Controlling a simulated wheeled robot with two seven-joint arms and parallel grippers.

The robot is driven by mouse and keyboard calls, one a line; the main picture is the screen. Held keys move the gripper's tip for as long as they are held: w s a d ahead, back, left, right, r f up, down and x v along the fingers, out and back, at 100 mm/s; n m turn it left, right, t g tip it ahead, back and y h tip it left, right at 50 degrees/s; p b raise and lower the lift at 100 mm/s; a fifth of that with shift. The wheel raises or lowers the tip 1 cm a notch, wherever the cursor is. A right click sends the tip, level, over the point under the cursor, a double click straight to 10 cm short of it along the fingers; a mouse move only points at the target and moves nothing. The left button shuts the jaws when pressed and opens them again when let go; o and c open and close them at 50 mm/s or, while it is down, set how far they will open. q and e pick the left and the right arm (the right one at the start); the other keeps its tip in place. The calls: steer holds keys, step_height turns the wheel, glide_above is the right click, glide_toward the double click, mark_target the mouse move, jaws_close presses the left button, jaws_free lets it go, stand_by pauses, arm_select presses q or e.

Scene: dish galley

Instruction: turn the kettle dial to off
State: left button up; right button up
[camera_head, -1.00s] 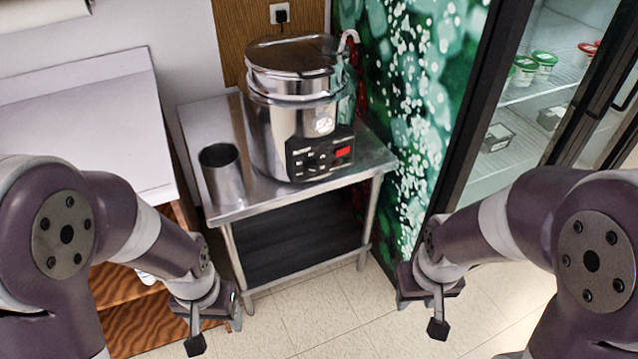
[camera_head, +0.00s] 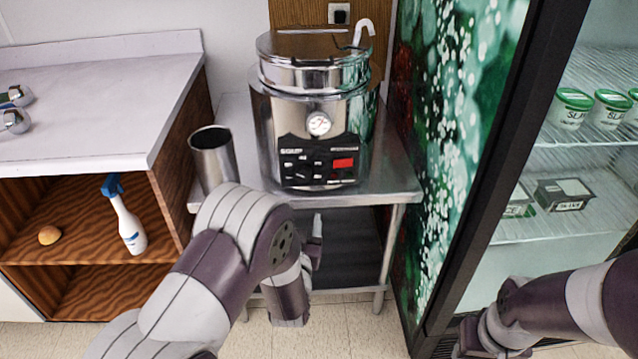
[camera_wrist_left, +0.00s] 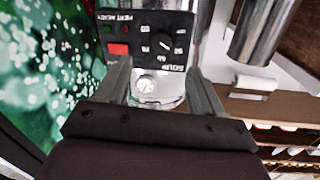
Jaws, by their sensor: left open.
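The steel kettle (camera_head: 300,105) stands on a metal table, with a black control panel (camera_head: 312,183) low on its front. The panel carries a red display and a dark dial (camera_head: 304,169). In the left wrist view the panel appears upside down, with the dial (camera_wrist_left: 164,43) and its light pointer mark visible; I cannot tell which setting it points to. My left gripper (camera_head: 316,238) is in front of and below the panel, mostly hidden by my arm. Its fingers (camera_wrist_left: 161,80) are open, apart and empty, with the dial beyond them. My right gripper (camera_head: 474,345) is at the bottom edge, its fingers unclear.
A steel cup (camera_head: 213,158) stands left of the kettle on the metal table (camera_head: 398,180). A round gauge (camera_head: 319,124) sits above the panel. A glass-door fridge (camera_head: 520,150) stands at right. A wooden shelf with a spray bottle (camera_head: 128,222) is at left.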

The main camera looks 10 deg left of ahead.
mark_target(303, 177)
arm_select(q)
steer(key=w, duration=0.4)
steer(key=w+a, duration=0.1)
steer(key=w, duration=0.3)
steer(key=w+a+b, duration=0.1)
steer(key=w, duration=0.3)
steer(key=shift+w+a+r, duration=0.25)
steer(key=c, duration=1.1)
